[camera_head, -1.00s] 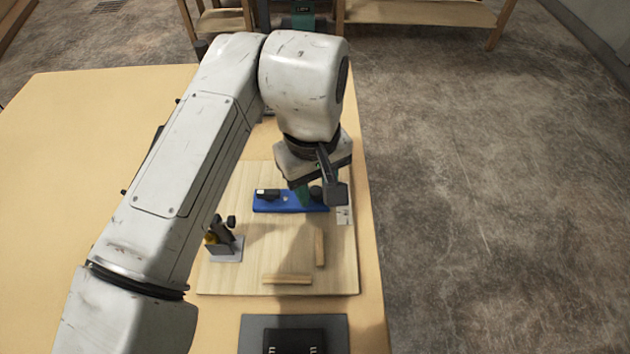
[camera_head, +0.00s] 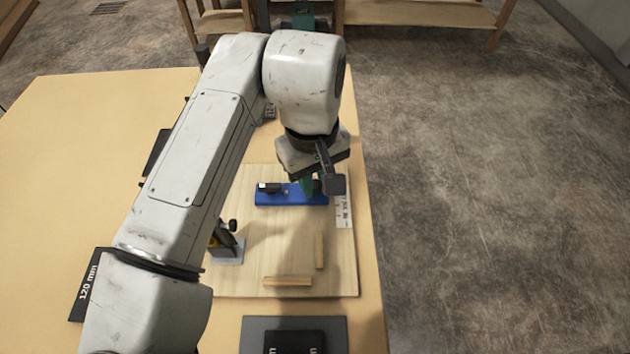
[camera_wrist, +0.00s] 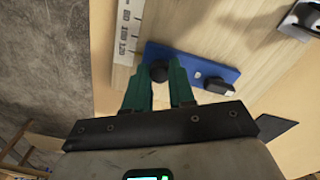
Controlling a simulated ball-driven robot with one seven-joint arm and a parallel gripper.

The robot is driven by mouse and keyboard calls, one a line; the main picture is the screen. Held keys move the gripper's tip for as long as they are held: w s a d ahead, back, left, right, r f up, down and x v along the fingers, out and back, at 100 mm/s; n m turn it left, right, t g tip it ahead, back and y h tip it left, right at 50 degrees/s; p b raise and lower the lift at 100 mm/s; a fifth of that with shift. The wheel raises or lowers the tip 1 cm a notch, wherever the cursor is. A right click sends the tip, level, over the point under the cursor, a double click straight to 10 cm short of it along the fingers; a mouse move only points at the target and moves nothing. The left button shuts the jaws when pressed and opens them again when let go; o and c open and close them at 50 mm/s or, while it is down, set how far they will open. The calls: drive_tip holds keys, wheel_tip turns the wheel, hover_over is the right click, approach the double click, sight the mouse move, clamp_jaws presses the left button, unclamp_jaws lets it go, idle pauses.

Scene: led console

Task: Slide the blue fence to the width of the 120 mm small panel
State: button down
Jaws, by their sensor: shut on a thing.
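The blue fence (camera_head: 292,194) lies across the upper part of a pale wooden board. It also shows in the wrist view (camera_wrist: 190,63). My gripper (camera_wrist: 158,69) has its green fingers on either side of a round black knob (camera_wrist: 158,73) at one end of the fence and is shut on it. In the head view my gripper (camera_head: 308,186) partly hides the knob. A white printed scale (camera_head: 344,212) runs along the board's right edge, beside the fence end. The dark panel marked 120 mm (camera_head: 88,288) lies at lower left, partly behind my arm.
Two wooden strips, one upright in the picture (camera_head: 320,250) and one crosswise (camera_head: 288,281), lie on the wooden board (camera_head: 270,260). A clamp-like device on a grey plate (camera_head: 229,250) stands at the left. A dark panel on a grey mat (camera_head: 258,325) is at the front.

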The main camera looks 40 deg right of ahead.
drive_tip(key=shift+w+d+r, duration=0.1)
drive_tip(key=shift+w, duration=0.15)
drive_tip(key=c, duration=0.9)
unclamp_jaws()
drive_tip(key=shift+d, duration=0.1)
drive_tip(key=shift+c, duration=0.2)
wheel_tip(320, 180, up, 11)
drive_tip(key=shift+a, duration=0.25)
